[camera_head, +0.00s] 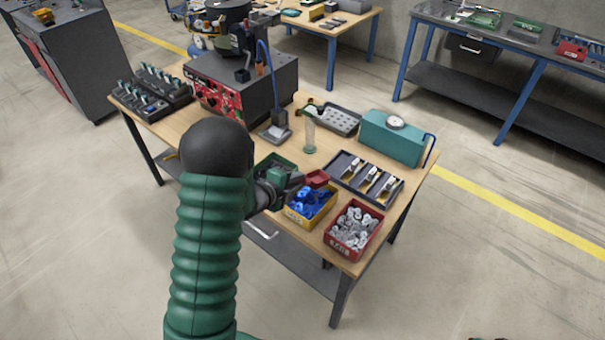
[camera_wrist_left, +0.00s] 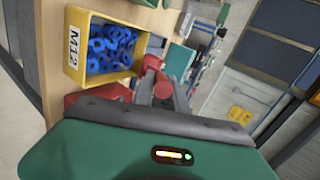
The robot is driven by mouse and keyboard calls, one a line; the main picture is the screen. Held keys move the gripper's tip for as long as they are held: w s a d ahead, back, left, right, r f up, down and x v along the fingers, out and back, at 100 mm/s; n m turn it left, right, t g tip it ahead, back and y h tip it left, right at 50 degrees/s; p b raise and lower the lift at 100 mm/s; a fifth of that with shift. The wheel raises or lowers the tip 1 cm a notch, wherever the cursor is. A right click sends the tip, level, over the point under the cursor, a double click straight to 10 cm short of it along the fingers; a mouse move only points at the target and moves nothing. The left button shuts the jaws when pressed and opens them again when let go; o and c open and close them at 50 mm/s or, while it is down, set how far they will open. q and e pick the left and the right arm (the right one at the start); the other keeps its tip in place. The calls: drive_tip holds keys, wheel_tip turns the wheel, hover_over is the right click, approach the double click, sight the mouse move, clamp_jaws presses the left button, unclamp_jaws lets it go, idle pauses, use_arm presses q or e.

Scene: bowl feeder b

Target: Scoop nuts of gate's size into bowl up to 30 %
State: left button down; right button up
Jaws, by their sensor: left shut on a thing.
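My left gripper (camera_head: 296,180) is shut on a red scoop (camera_head: 317,179), just behind the yellow bin of blue nuts (camera_head: 289,215). In the left wrist view the scoop (camera_wrist_left: 152,64) shows at the fingertips, beside the yellow bin (camera_wrist_left: 128,73), which is labelled M12. The blue nuts (camera_wrist_left: 110,48) lie inside it. A red bin (camera_head: 346,250) of grey nuts stands to the right. The black feeder bowl (camera_head: 228,8) stands on a grey cabinet. I cannot make out the gate's size. My right gripper is out of view.
A dark tray (camera_head: 336,180) with several tools lies behind the bins. A clear cylinder (camera_head: 309,135), a teal box with a dial (camera_head: 390,140) and a grey perforated tray (camera_head: 342,119) stand farther back. Black holders (camera_head: 150,92) fill the table's left end.

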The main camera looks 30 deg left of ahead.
use_arm(q)
wheel_tip(320, 180, down, 9)
drive_tip(key=w+g+b, duration=0.1)
drive_tip(key=b, duration=0.4)
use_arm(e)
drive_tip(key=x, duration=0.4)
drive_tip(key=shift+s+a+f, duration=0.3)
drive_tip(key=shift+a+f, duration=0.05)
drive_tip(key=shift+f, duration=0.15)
use_arm(q)
drive_tip(key=shift+w+d, duration=0.1)
drive_tip(key=shift+w, duration=0.05)
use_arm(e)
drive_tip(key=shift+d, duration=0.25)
